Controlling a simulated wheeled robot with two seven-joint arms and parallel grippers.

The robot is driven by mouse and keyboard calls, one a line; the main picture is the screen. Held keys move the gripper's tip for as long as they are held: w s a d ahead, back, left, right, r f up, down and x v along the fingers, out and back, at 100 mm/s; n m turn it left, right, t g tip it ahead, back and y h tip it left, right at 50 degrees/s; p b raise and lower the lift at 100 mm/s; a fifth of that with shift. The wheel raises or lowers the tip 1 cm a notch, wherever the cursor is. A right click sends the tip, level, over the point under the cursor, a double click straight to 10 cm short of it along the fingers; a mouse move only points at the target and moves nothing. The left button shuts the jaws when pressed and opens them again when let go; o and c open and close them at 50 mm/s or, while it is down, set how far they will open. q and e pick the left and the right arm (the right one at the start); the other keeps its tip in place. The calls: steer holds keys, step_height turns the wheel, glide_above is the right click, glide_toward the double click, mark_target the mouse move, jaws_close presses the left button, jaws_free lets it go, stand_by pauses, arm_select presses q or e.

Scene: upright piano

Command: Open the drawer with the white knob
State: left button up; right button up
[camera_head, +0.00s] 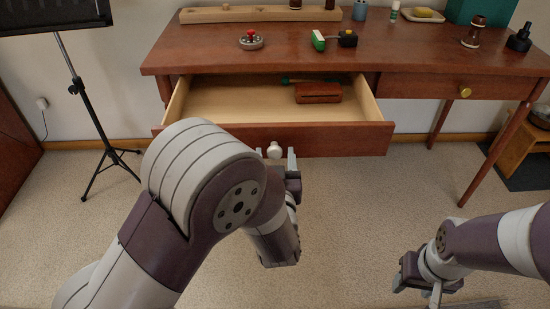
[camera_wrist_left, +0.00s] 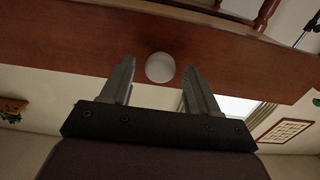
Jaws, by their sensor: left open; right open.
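The drawer (camera_head: 228,139) with the white knob (camera_head: 274,150) stands pulled out from the wooden desk, so its pale interior shows. My left gripper (camera_head: 275,158) is at the drawer front, with its fingers open on either side of the knob. In the left wrist view, the white knob (camera_wrist_left: 160,67) sits between and just beyond the two open fingertips (camera_wrist_left: 158,75), with gaps on both sides. My right gripper (camera_head: 432,290) is low at the right, open and empty, away from the desk.
A reddish-brown wooden block (camera_head: 318,92) lies in the drawer. A second drawer with a brass knob (camera_head: 465,92) is shut at the right. Several small items stand on the desktop (camera_head: 220,58). A music stand (camera_head: 85,105) is at the left. The carpet before the desk is clear.

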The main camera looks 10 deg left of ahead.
arm_select(q)
steer(key=shift+s+d, duration=0.15)
steer(key=shift+s, duration=0.25)
steer(key=p+v, duration=0.3)
steer(key=v, duration=0.9)
